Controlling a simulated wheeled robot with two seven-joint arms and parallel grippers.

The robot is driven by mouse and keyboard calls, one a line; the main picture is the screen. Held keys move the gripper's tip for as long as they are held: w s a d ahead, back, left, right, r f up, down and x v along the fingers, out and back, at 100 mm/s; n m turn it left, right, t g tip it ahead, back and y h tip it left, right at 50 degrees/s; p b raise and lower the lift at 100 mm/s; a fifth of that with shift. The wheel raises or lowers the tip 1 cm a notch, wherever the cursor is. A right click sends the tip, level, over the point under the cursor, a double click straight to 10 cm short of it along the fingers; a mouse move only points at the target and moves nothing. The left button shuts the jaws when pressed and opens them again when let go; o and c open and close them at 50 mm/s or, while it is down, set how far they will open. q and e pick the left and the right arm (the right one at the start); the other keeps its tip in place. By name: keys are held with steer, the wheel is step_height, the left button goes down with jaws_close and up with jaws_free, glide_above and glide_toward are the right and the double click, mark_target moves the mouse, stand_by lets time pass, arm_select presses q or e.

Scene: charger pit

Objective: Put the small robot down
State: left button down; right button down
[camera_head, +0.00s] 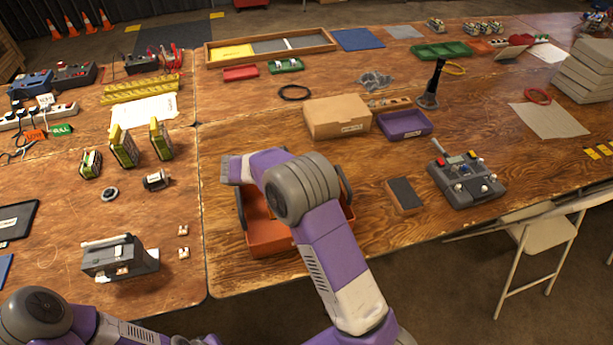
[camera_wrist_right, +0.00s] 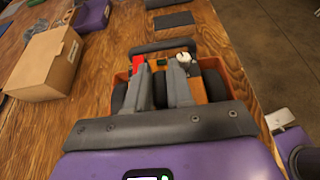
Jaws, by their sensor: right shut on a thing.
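The small robot (camera_head: 268,238), an orange box-shaped body with dark grey end bars, is at the front edge of the right-hand table, partly hidden under my right arm.
A cardboard box (camera_head: 337,117) and a purple tray (camera_head: 404,124) stand behind the robot. A dark pad (camera_head: 404,194) and a grey control box (camera_head: 466,180) are to its right. A gap between tables runs to its left. Bare wood lies behind it.

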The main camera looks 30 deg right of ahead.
step_height(320, 180, down, 6)
steer(key=shift+w+b, duration=0.1)
steer(key=shift+b, duration=0.8)
steer(key=shift+r, duration=0.1)
steer(key=c, duration=1.4)
jaws_free()
steer(key=shift+f, duration=0.3)
steer(key=o, duration=0.4)
steer(key=shift+a+r, duration=0.1)
steer(key=shift+r, duration=0.15)
steer(key=p+v, duration=0.3)
steer(key=v, duration=0.8)
steer(key=shift+a, duration=0.45)
steer(key=shift+r, duration=0.2)
